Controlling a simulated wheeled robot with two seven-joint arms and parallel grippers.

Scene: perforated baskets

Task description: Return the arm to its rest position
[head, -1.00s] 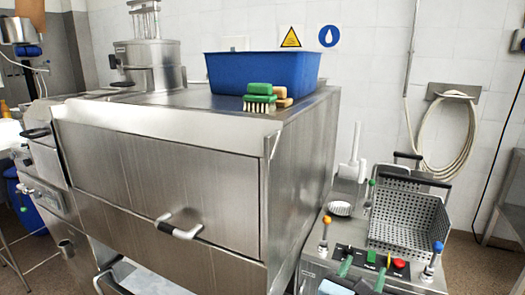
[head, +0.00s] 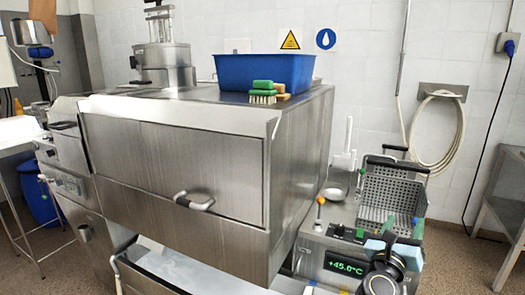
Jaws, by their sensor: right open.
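My right gripper (head: 392,249) is in the head view at the bottom right. Its two light blue fingertips are apart, with a dark round wrist below them. It is open, with nothing visible between the fingers. It appears in front of the control panel of a steel fryer-like unit (head: 312,240), below a perforated metal basket (head: 392,198). I cannot tell whether it touches the unit. It hides part of the panel's right side. My left gripper is not in view.
A large steel appliance (head: 180,165) with a front handle fills the middle. On its top are a blue tub (head: 262,70) and a green brush (head: 262,87). A coiled hose (head: 440,130) hangs on the wall. A steel table (head: 503,205) stands at the right edge.

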